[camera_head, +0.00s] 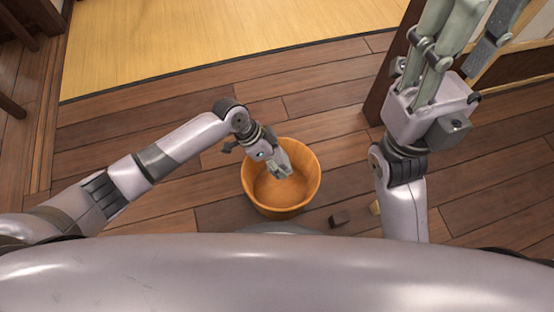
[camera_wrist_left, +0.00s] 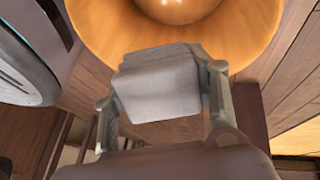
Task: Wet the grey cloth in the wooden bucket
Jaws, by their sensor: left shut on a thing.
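The wooden bucket (camera_head: 262,196) stands upright on the plank floor, in the middle of the head view. Its orange-brown inside shows, and its rim fills the top of the left wrist view (camera_wrist_left: 120,38). My left gripper (camera_head: 283,171) points down over the bucket's opening. I cannot tell whether its tips are below the rim. The grey cloth (camera_wrist_left: 158,85) is a folded pad between its fingers, which are shut on it. In the head view the cloth is hard to tell from the fingers. My right gripper (camera_head: 455,45) is raised at upper right, its fingertips cut off by the frame.
A small dark block (camera_head: 339,218) and a small tan piece (camera_head: 375,207) lie on the floor right of the bucket. Yellow tatami (camera_head: 200,40) lies beyond the planks. A dark wooden post (camera_head: 385,90) stands near my right arm.

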